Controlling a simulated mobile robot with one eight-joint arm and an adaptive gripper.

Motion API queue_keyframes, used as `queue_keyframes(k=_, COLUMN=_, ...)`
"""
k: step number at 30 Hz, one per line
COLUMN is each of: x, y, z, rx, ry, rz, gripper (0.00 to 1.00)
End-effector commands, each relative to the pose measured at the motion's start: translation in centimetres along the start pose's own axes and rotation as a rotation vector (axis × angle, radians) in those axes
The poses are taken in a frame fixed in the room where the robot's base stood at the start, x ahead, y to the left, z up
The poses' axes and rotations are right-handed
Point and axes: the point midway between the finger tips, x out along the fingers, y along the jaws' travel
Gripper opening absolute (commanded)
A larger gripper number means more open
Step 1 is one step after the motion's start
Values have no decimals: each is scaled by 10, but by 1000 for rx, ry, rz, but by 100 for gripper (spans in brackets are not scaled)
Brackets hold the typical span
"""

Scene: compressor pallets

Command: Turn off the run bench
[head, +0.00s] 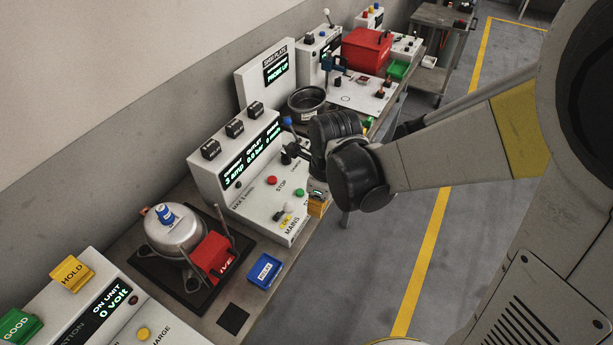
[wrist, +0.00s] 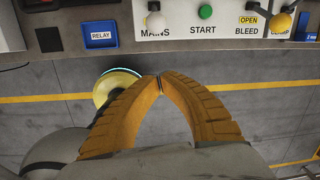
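The run bench panel (head: 240,160) is a white console in the middle of the head view. Its green display seems to read 3 amp and 0.0 bar. A red STOP button (head: 272,180) and a green START button (head: 299,192) sit on its sloped face. The MAINS switch (head: 278,215) is near the front edge, with a yellow label beside it.
A blue RELAY tray (head: 264,271) and a metal pot (head: 175,232) with a red block stand left of the panel. A dark round pan (head: 307,102) and a red box (head: 366,50) are beyond it. Open floor lies right of the bench.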

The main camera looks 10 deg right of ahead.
Motion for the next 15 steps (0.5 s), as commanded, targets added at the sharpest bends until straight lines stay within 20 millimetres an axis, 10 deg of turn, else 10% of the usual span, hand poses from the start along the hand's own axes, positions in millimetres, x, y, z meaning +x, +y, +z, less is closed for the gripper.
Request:
queue_keyframes(k=11, x=84, y=0, z=0, rx=-1, ry=0, rz=0, gripper=0)
queue_keyframes(k=15, x=72, y=1, z=21, rx=-4, ry=0, rz=0, gripper=0)
